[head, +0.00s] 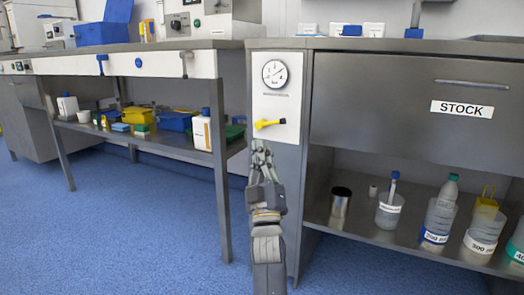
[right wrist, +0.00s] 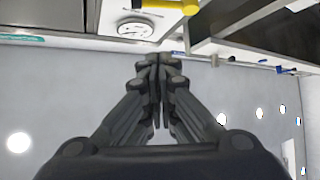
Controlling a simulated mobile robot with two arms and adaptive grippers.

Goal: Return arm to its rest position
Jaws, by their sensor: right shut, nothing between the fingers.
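My right gripper (head: 262,150) is in the middle of the head view, pointing up and away from me. Its fingers are together with nothing between them. It is just below a yellow valve handle (head: 270,124) on a pale panel with a round gauge (head: 275,74). In the right wrist view the closed fingers (right wrist: 158,62) fill the middle, and the yellow handle (right wrist: 170,6) shows at the top edge, apart from them. The left gripper is not in either view.
A metal cabinet marked STOCK (head: 462,109) stands at the right, with several labelled beakers and a metal cup (head: 340,203) on its lower shelf. A workbench (head: 180,46) at the left carries equipment and boxes. The blue floor (head: 130,225) at the left is clear.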

